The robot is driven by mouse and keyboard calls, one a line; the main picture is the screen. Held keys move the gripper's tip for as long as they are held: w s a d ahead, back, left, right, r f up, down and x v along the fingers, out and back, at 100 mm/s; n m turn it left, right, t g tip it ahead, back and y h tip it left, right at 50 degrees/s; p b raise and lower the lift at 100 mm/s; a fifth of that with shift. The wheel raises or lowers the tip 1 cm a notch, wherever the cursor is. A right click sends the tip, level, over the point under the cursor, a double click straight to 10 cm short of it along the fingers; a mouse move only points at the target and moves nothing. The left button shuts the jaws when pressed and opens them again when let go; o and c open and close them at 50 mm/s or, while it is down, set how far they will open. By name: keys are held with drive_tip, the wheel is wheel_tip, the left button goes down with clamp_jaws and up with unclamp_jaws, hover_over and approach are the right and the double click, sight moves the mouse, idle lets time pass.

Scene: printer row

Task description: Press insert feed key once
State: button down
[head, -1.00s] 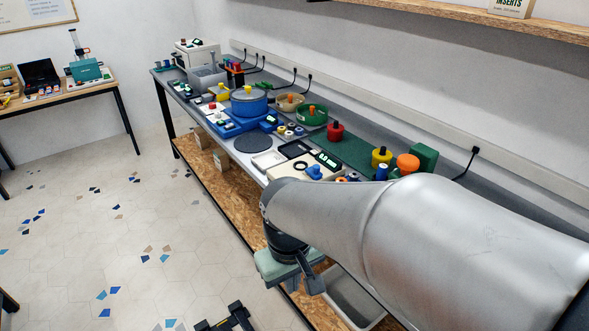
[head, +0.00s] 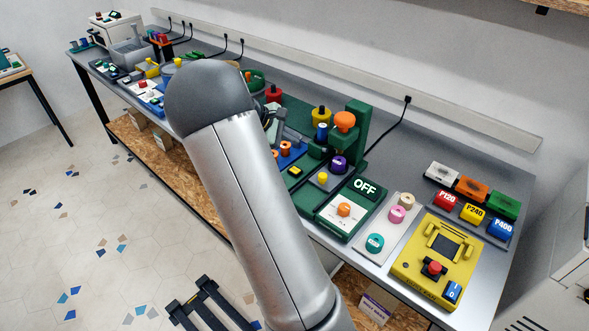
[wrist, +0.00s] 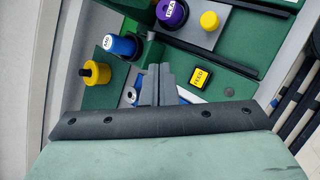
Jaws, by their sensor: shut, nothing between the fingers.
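The square yellow key marked FEED (wrist: 199,78) sits on a dark base on the green machine. In the head view, a small yellow key (head: 295,171) shows on the front of the green machine (head: 356,130). My gripper (wrist: 158,85) is shut and empty; in the wrist view its fingertips point at the machine, left of the FEED key and apart from it in the picture. I cannot tell the height between them. In the head view my arm hides most of the gripper.
Near the key are a round yellow knob (wrist: 209,21), a purple knob (wrist: 172,13), a blue spool (wrist: 121,46) and a yellow spool (wrist: 96,72). Right along the bench are a green OFF unit (head: 345,209) and a yellow device (head: 438,260).

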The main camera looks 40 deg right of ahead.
sight(291, 171)
drive_tip(key=shift+f, duration=0.1)
wheel_tip(291, 171, down, 9)
drive_tip(key=b, duration=0.6)
idle(2.0)
drive_tip(key=shift+f+b, duration=0.25)
drive_tip(key=shift+b, duration=0.05)
drive_tip(key=shift+f, duration=0.35)
idle(0.5)
idle(0.3)
drive_tip(key=shift+r+p, duration=0.35)
drive_tip(key=shift+r, duration=0.4)
